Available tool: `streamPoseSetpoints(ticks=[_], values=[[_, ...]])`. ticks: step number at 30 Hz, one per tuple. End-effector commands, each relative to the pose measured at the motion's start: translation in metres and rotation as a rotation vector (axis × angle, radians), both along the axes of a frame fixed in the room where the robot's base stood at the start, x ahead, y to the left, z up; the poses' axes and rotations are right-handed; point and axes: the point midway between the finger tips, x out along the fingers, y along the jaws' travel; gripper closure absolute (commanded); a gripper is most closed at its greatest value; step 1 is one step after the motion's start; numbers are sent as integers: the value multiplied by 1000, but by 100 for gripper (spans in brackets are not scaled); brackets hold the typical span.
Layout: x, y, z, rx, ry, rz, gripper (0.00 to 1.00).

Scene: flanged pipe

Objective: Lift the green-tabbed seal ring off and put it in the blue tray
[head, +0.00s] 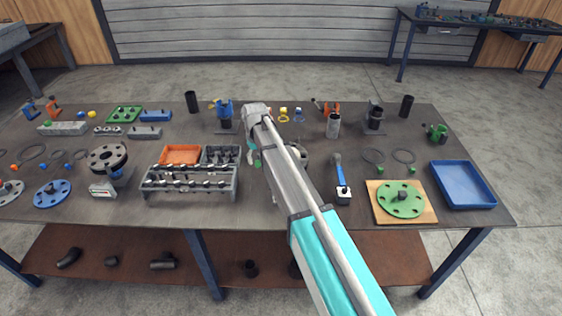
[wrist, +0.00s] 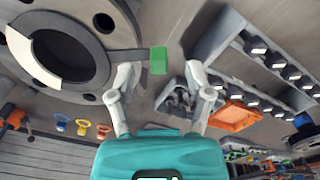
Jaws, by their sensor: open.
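The green tab (wrist: 158,60) of the seal ring shows in the wrist view at the end of a short dark strip. The strip runs left to the dark round flange with bolt holes (wrist: 104,22), where the ring sits around the bore. My gripper (wrist: 160,72) is open, with one finger on each side of the tab and nothing held. I cannot tell how far the fingertips are from the tab in depth. In the head view my arm hides most of the flange (head: 301,151). The blue tray (head: 463,184) is empty at the right end of the table.
A grey bolt rack (head: 190,181) and an orange bin (head: 180,154) stand left of my arm. A blue-handled tool (head: 338,172) and a green flange on a wooden board (head: 378,212) lie between my arm and the tray. Upright cylinders stand along the back.

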Motion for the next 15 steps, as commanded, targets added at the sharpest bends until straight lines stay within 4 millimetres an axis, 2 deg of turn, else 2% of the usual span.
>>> streamPoseSetpoints(ticks=[1,6,15], values=[[1,-1,-8,0,0,0,34],[1,-1,-21,0,0,0,34],[1,-1,-29,0,0,0,34]])
